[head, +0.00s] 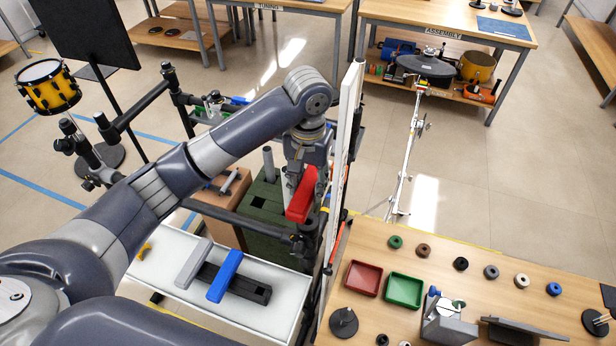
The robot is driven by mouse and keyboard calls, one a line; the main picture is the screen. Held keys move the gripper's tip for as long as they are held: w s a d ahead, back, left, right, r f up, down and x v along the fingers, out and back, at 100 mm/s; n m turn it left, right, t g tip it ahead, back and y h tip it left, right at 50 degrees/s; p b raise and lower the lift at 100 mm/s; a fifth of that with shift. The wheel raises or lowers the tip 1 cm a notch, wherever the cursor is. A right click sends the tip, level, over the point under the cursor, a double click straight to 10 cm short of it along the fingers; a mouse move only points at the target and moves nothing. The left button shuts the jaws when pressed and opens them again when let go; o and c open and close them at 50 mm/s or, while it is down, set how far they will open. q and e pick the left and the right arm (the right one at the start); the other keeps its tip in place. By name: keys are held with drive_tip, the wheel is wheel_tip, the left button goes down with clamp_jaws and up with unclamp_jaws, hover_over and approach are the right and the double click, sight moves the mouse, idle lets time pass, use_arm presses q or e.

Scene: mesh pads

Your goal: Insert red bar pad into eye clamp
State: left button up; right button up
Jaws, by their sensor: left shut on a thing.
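My left gripper (307,160) points down in the middle of the head view and is shut on the red bar pad (301,199). The pad is held tilted, its lower end toward the viewer. A dark clamp (304,243) sits just below the pad, near the end of a black horizontal bar; it may be the eye clamp. Its opening is too small to make out, and I cannot tell whether the pad touches it. My right gripper is not in view.
A grey bar (195,263) and a blue bar (225,276) lie across a black holder (256,292) on a white table. An upright white panel (345,150) stands close right of my left gripper. The wooden table (450,245) at right holds trays and several small rings.

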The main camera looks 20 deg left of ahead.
use_arm(q)
drive_tip(key=shift+f, duration=4.2)
drive_tip(key=shift+f+b, duration=0.35)
drive_tip(key=shift+f, duration=0.85)
drive_tip(key=o, duration=1.4)
wheel_tip(320, 180, up, 12)
drive_tip(key=shift+f, duration=0.1)
